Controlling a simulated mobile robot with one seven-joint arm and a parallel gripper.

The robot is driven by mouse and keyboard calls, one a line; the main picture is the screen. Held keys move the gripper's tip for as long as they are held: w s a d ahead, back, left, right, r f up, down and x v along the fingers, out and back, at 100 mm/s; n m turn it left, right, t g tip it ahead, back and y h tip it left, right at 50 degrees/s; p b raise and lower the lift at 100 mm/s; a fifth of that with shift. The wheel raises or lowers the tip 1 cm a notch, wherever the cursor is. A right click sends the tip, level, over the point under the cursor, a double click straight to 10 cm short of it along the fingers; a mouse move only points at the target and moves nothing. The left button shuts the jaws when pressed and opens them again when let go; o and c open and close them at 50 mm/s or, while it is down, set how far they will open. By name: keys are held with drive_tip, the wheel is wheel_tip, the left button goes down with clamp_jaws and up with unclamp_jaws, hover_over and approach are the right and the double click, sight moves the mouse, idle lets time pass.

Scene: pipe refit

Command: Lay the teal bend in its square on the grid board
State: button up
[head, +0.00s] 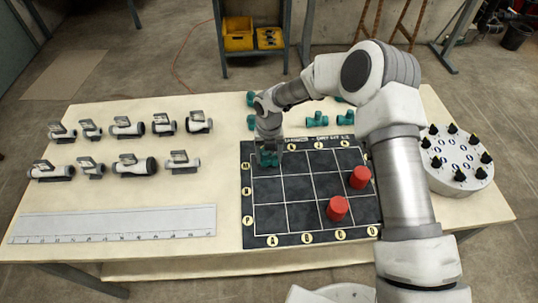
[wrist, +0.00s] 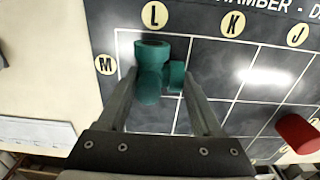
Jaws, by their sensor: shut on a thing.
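The teal bend (head: 267,159) is between the fingers of my gripper (head: 267,148), over the back left corner square of the dark grid board (head: 247,220). In the wrist view, my gripper (wrist: 161,78) is shut on the teal bend (wrist: 150,75), inside the corner square beside the letters L and M. One socket end points toward the L edge, and another points right. I cannot tell whether the bend touches the board. The fingers hide part of its sides.
Two red cylinders (head: 338,208) (head: 359,177) stand on the board's right part. Several other teal fittings (head: 317,119) lie behind the board. Grey valves (head: 128,126) and a ruler (head: 115,224) lie left. A round holder with black knobs (head: 457,160) stands right.

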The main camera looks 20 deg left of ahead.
sight(269, 158)
drive_tip(key=shift+f, duration=0.25)
drive_tip(key=o, duration=1.4)
drive_tip(key=shift+r, duration=0.1)
wheel_tip(269, 158, up, 12)
drive_tip(key=shift+r, duration=0.2)
